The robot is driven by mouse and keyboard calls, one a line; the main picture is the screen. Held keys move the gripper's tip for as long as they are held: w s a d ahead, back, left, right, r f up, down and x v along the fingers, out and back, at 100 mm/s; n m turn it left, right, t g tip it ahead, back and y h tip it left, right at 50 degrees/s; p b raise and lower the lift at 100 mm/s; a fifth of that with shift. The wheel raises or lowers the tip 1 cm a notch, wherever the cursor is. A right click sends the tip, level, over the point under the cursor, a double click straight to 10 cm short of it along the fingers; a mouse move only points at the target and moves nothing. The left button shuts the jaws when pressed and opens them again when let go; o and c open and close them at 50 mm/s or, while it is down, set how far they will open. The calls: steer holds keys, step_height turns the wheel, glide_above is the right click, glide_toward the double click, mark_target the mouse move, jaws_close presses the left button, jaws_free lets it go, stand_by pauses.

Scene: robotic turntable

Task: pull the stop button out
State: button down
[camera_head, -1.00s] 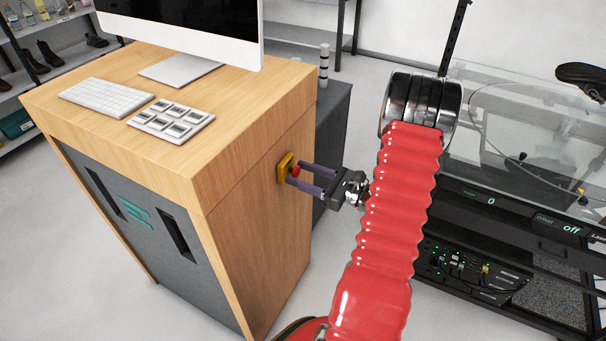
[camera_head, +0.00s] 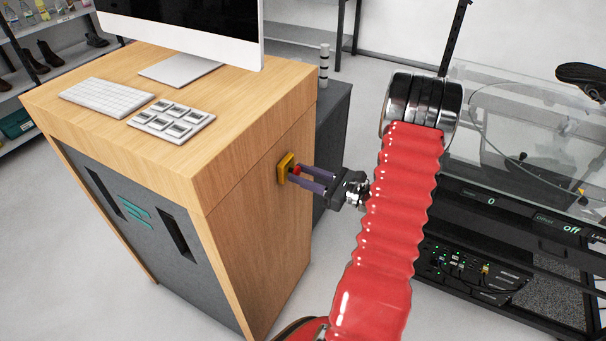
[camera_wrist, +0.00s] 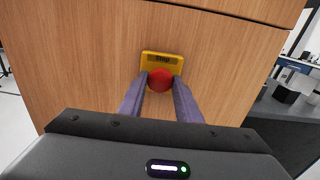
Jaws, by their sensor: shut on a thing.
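The red stop button (camera_wrist: 160,80) sits on a yellow plate (camera_wrist: 161,60) marked "Stop" on the wooden side of the desk. In the head view the yellow plate (camera_head: 284,168) is on the desk's right side, with a bit of the red button (camera_head: 296,170) showing between the fingers. My gripper (camera_head: 298,176) reaches it from the right. In the wrist view the two purple fingers of my gripper (camera_wrist: 160,88) are shut on the red button, one on each side. The fingers hide part of the button's sides.
The wooden desk (camera_head: 230,155) carries a monitor (camera_head: 185,18), a keyboard (camera_head: 106,97) and a button panel (camera_head: 170,121). A dark grey cabinet (camera_head: 330,125) stands behind the desk. A glass-topped turntable machine (camera_head: 540,140) stands to the right of my arm.

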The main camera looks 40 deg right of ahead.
steer(key=shift+v, duration=0.8)
steer(key=shift+d, duration=0.1)
steer(key=c, duration=1.3)
jaws_free()
steer(key=shift+s, duration=0.15)
steer(key=v, duration=1.3)
steer(key=shift+s, duration=0.3)
